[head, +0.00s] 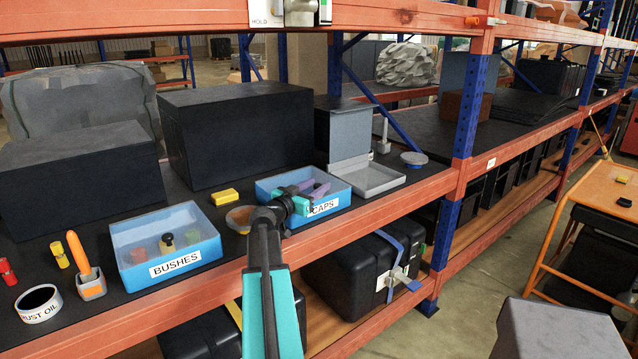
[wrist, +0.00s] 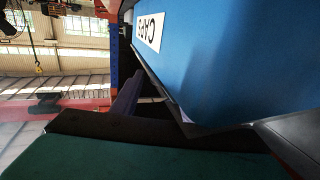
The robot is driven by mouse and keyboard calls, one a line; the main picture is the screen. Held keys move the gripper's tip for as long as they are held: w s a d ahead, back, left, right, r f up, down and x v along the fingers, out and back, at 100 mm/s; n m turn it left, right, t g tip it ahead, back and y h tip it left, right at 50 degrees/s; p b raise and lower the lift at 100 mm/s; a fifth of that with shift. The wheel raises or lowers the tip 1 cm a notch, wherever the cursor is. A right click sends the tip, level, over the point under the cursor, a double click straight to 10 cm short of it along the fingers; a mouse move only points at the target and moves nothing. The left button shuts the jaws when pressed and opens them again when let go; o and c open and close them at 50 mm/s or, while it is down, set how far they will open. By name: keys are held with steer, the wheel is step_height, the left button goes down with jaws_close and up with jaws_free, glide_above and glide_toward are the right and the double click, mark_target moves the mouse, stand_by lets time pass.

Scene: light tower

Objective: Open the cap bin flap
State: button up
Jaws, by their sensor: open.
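The blue cap bin (head: 341,202), labelled CAPS, stands at the shelf's front edge in the head view. Its top looks pale and greyish; my gripper covers part of it, so I cannot tell how its flap lies. My gripper (head: 318,190), teal with purple fingers, is at the bin's front left, its fingers over or in front of the top. The fingers are spread, with nothing seen between them. In the wrist view the bin's blue wall (wrist: 225,60) fills the upper right, close by, and one purple finger (wrist: 128,96) shows beside it. Contact cannot be told.
Left of the bin are a small round dish (head: 239,218) and the blue BUSHES bin (head: 200,262). A yellow block (head: 225,197) and a large black box (head: 240,130) stand behind. An open grey case (head: 372,180) stands close on the right. The orange shelf beam runs in front.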

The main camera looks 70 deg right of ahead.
steer(key=shift+x, duration=0.85)
steer(key=shift+c, duration=0.3)
jaws_close()
